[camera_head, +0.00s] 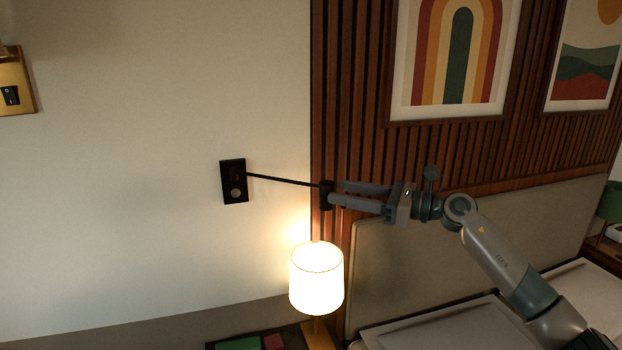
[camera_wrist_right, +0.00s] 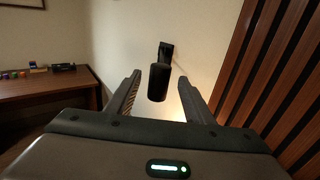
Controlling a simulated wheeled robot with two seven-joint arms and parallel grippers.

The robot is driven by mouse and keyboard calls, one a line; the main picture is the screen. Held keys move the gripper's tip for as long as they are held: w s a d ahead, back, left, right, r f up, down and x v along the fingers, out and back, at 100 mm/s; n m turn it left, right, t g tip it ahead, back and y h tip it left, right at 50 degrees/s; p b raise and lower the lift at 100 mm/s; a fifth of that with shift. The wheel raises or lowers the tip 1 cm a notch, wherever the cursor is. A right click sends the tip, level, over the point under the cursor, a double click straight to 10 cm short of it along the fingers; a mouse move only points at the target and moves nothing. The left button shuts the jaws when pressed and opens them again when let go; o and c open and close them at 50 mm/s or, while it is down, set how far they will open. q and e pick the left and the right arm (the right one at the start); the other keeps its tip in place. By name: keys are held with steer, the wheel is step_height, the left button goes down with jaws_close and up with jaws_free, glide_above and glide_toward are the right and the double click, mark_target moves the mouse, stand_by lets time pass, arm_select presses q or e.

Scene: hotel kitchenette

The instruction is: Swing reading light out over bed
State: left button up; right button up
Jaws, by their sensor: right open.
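The reading light has a black wall plate (camera_head: 234,181), a thin black arm (camera_head: 283,180) reaching right from it, and a small dark cylindrical head (camera_head: 326,195) at the arm's end. My right gripper (camera_head: 338,194) comes in from the right, open, its fingertips right at the head. In the right wrist view the head (camera_wrist_right: 158,82) shows in the gap between the two open fingers (camera_wrist_right: 158,84), with the wall plate (camera_wrist_right: 167,50) behind it. I cannot tell whether a finger touches the head. My left gripper is not in view.
A lit table lamp (camera_head: 316,278) stands below the light's head. A padded headboard (camera_head: 440,255) and slatted wood panel (camera_head: 345,120) lie behind my right arm, with framed pictures (camera_head: 450,112) above. A wooden desk (camera_wrist_right: 45,90) shows at left in the wrist view.

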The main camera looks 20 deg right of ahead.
mark_target(319, 188)
steer(key=p+x, duration=0.3)
steer(key=x, duration=0.5)
steer(key=shift+r, duration=0.1)
steer(key=shift+w+a, duration=0.3)
steer(key=shift+a, duration=0.1)
steer(key=shift+c, duration=0.6)
jaws_close()
